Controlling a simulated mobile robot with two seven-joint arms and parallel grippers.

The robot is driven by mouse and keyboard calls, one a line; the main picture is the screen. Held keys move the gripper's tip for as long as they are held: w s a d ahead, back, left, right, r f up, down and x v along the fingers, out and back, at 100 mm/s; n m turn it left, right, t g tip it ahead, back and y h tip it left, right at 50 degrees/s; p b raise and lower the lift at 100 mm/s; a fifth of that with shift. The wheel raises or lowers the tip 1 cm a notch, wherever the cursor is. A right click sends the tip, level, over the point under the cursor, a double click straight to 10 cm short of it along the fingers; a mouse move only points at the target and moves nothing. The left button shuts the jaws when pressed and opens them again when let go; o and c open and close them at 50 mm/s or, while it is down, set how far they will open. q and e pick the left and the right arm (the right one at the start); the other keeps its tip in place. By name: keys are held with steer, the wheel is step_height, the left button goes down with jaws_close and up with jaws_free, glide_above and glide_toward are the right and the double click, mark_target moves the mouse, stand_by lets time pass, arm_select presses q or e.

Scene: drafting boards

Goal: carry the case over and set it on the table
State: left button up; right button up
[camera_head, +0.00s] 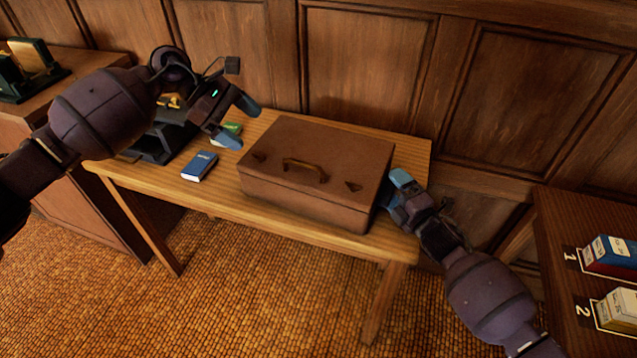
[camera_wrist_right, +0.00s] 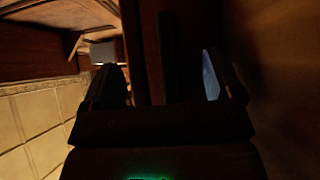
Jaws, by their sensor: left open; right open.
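The brown case (camera_head: 310,175) lies closed on the wooden table (camera_head: 225,205) in the head view, with its handle on the top face. My left gripper (camera_head: 243,122) is open and empty, above the table to the left of the case and apart from it. My right gripper (camera_head: 394,190) is open at the right end of the case, very close to it; I cannot tell if it touches. In the dark right wrist view, the right gripper's fingers (camera_wrist_right: 160,80) stand apart, and the surface between them is too dark to make out surely.
A blue book (camera_head: 199,167), a green item (camera_head: 232,128) and a black holder (camera_head: 160,140) sit on the table's left part. A side desk (camera_head: 560,235) with boxes on numbered spots stands at the right. A cabinet (camera_head: 75,190) stands at the left. A panelled wall closes the back.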

steer(key=shift+s+d, duration=0.4)
steer(key=shift+d, duration=0.7)
steer(key=shift+s+d, duration=0.45)
steer(key=shift+d, duration=0.65)
steer(key=shift+s+d, duration=0.4)
steer(key=shift+d, duration=0.7)
